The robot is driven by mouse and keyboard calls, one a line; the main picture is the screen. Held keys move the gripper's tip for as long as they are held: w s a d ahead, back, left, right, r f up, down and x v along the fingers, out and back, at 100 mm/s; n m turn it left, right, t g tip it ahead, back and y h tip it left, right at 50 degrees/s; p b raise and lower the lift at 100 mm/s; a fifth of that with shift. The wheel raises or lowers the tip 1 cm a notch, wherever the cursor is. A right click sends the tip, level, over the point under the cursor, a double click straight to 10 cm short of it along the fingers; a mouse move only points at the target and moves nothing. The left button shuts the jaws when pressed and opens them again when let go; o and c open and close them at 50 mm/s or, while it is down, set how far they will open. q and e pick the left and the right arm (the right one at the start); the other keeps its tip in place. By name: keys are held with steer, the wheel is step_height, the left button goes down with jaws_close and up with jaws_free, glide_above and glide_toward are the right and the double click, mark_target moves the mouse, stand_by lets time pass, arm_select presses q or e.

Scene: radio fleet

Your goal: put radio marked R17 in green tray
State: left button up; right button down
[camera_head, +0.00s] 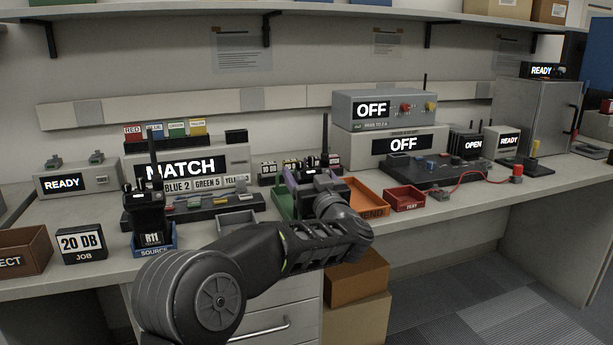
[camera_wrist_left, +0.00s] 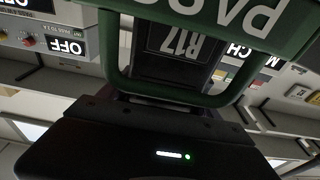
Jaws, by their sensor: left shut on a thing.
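The radio marked R17 (camera_wrist_left: 178,42) shows upside down in the left wrist view, inside the outline of the green tray (camera_wrist_left: 232,18), whose front label reads PASS. In the head view the green tray (camera_head: 281,200) is mostly hidden behind my left arm and gripper. My left gripper (camera_head: 312,184) is at this tray, shut on the R17 radio. I cannot tell whether the radio touches the tray floor. My right gripper is in neither view.
Another radio, marked R11 (camera_head: 152,222), stands in the blue SOURCE tray (camera_head: 168,250). An orange tray (camera_head: 369,195) and a red tray (camera_head: 404,198) lie to the right of the green one. A MATCH display (camera_head: 185,168) stands behind. The bench front right is clear.

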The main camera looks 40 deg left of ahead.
arm_select(q)
steer(key=shift+f, duration=0.15)
steer(key=o, duration=1.9)
steer(key=shift+c, duration=0.2)
